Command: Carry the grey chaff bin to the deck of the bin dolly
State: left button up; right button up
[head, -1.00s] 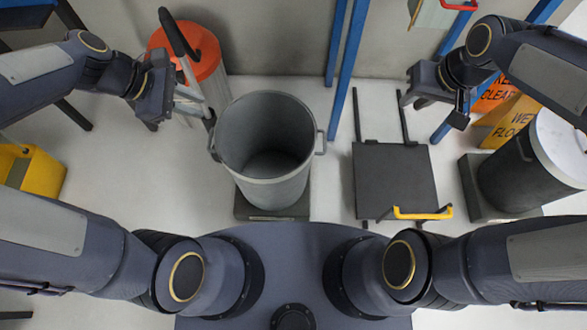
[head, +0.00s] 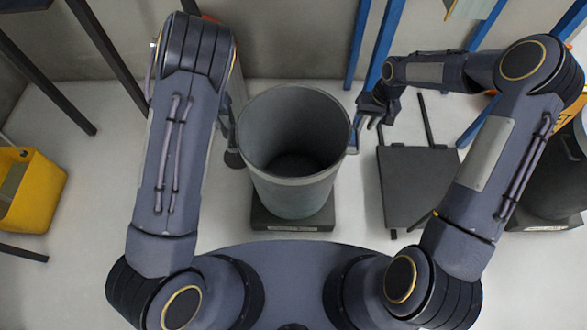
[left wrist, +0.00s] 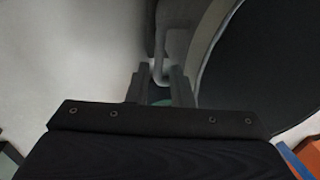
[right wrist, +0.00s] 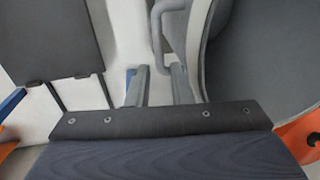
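The grey chaff bin (head: 290,186) stands upright and open-topped on a dark base pad (head: 292,222). The bin dolly (head: 408,185), with a flat dark deck, stands empty on the floor to its right. My right gripper (head: 369,121) is open beside the bin's right handle (head: 354,137). In the right wrist view its fingers (right wrist: 159,84) are apart, with the handle (right wrist: 158,30) just beyond the tips. My left gripper is hidden behind its arm in the head view. In the left wrist view its fingers (left wrist: 160,84) are apart, close to the bin's other handle (left wrist: 164,72).
A yellow bucket (head: 30,190) stands at the far left. Another dark bin (head: 555,180) stands at the right, partly behind my right arm. Blue posts (head: 357,45) rise along the back wall.

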aim_at(230, 135)
pick_arm(q)
jog(key=shift+f, duration=0.1)
pick_arm(e)
jog(key=shift+f, duration=0.1)
